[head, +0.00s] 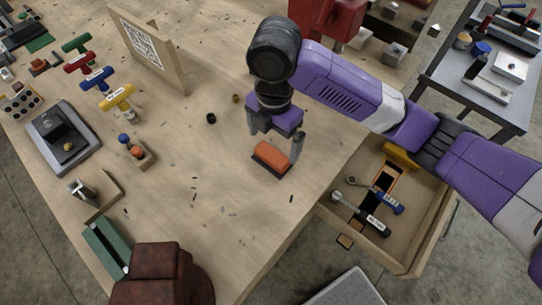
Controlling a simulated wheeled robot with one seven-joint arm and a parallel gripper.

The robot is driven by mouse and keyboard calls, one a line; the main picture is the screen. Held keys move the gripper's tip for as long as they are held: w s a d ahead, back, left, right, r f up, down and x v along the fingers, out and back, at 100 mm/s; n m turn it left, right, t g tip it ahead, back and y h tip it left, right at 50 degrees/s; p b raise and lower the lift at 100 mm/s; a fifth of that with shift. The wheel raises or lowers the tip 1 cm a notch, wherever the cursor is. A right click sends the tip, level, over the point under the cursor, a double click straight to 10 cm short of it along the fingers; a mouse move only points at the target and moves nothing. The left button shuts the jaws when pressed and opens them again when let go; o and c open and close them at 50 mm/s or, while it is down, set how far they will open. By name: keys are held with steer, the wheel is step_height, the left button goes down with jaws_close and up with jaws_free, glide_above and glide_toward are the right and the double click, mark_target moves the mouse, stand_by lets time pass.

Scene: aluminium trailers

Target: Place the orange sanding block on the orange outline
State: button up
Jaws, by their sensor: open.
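The orange sanding block (274,155), with a dark base, lies on the wooden workbench. My gripper (273,150) is open above it, pointing down. One finger shows at the block's left and the other at its right; I cannot tell whether either touches it. An orange outline (397,170) shows around a dark patch inside the open drawer (413,262) at the right. Tools in the drawer lie close to the outline and its lower part is partly hidden.
The drawer holds blue-handled tools (390,204) and a yellow object (400,155). T-handled tools (97,78), a small ball holder (139,154) and a framed code board (145,50) stand left. A red-brown object (155,275) is in front. The bench around the block is mostly clear.

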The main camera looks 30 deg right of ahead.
mark_target(273, 152)
steer(key=shift+s+a+f+p, duration=0.15)
steer(key=shift+f+p, duration=0.35)
steer(key=shift+f, duration=2.15)
steer(key=c, duration=1.4)
steer(key=shift+r, duration=0.1)
